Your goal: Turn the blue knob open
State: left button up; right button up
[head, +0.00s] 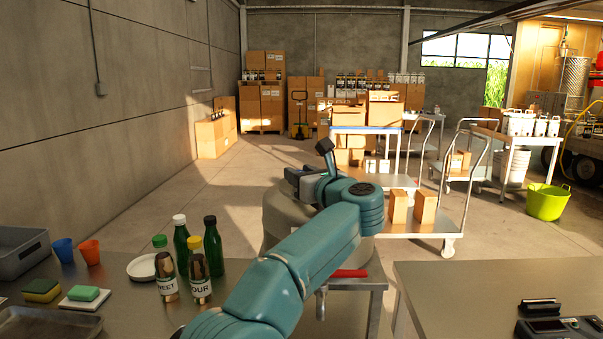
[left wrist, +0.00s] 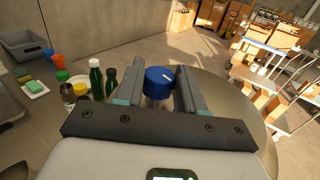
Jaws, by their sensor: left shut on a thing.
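In the head view my left gripper (head: 305,182) is over the same round vessel (head: 275,215), and the knob is hidden there. My right gripper is not in view.
Green bottles (head: 213,246) and two labelled shakers (head: 200,280) stand on the steel table left of my arm. A red handle (head: 349,273) is at the vessel's lower right. Another table (head: 480,280) is at the right. A cart with boxes (head: 430,232) stands behind.

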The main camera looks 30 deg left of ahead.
pick_arm(q)
jog(key=shift+r, duration=0.1)
jog(key=o, duration=1)
jog(key=shift+o, duration=0.2)
jog(key=shift+s+d+f+b, duration=0.15)
jog(key=shift+d+f+b, duration=0.05)
jog(key=shift+d+b, duration=0.2)
jog(key=b+v, duration=0.4)
jog(key=v, duration=1.1)
jog(key=shift+d, duration=0.2)
jog(key=shift+s, duration=0.15)
